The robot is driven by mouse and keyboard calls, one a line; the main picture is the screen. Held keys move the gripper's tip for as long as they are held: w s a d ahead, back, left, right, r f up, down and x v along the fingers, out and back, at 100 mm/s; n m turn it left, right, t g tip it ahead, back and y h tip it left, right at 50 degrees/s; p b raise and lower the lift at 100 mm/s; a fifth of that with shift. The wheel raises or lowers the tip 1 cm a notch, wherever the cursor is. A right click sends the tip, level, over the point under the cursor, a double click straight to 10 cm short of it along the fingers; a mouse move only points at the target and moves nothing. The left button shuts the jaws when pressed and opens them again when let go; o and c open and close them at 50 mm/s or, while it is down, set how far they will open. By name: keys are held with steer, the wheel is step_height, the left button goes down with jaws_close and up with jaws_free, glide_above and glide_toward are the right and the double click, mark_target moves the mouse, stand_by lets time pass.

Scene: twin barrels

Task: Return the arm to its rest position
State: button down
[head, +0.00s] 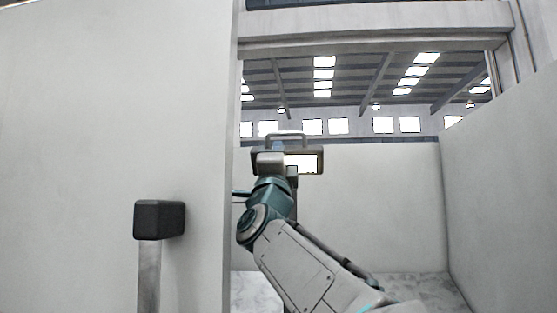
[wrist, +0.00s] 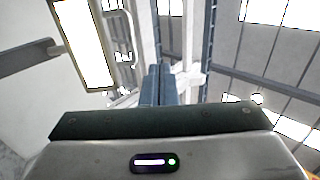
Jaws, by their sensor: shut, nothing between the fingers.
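My arm reaches up and forward from the lower right of the head view, with its end raised in front of a wall opening. My gripper (wrist: 158,85) shows in the wrist view as two blue-grey fingers side by side, shut with nothing between them. The fingers point up toward the roof beams. In the head view the gripper is small and partly hidden behind the wrist housing.
A large pale wall panel (head: 110,100) fills the left, with a black-topped post (head: 160,219) in front of it. Beyond the opening are a low back wall (head: 375,205) and a right side wall (head: 505,170). Pale floor (head: 420,290) shows between them.

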steer(key=shift+s+f, duration=0.1)
steer(key=shift+s, duration=0.05)
steer(key=shift+f, duration=0.1)
step_height(320, 180, down, 33)
steer(key=s+d+n+g+y, duration=0.2)
steer(key=n+g+y, duration=0.6)
steer(key=n+g, duration=0.6)
steer(key=s+d+f+n+g+h, duration=0.1)
steer(key=s+d+f+n+g, duration=0.2)
steer(key=s+f, duration=0.9)
steer(key=s+d+f+n+g+h, duration=0.1)
steer(key=s+d+f+n+g, duration=0.2)
steer(key=s+f, duration=1)
step_height(320, 180, down, 4)
steer(key=d+g, duration=0.2)
steer(key=g, duration=0.1)
steer(key=shift+d+r+g+h, duration=0.2)
steer(key=shift+g+h, duration=0.2)
